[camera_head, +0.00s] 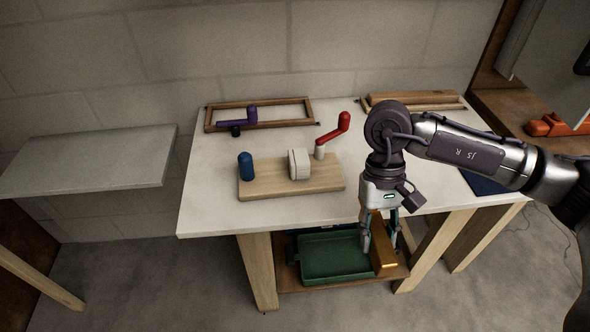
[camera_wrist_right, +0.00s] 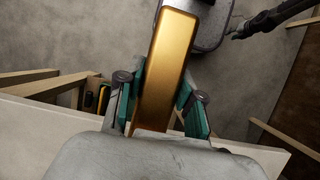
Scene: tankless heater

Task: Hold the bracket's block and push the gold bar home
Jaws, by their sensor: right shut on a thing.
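My right gripper (camera_head: 384,240) is shut on the gold bar (camera_head: 383,257) and holds it just off the table's front edge, above the lower shelf. In the right wrist view the gold bar (camera_wrist_right: 166,65) sits between the green-padded fingers of the right gripper (camera_wrist_right: 160,108) and extends beyond them. A white block (camera_head: 299,164) stands on a wooden base (camera_head: 268,187) on the table; it looks like the bracket's block. The bar is apart from it, to its right and nearer me. My left gripper is not in view.
A blue peg (camera_head: 246,166) and a red crank handle (camera_head: 335,135) flank the white block. A purple part (camera_head: 237,118) lies across a wooden frame (camera_head: 283,102) behind. A green tray (camera_head: 335,258) is on the lower shelf. The table's (camera_head: 210,205) front left is clear.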

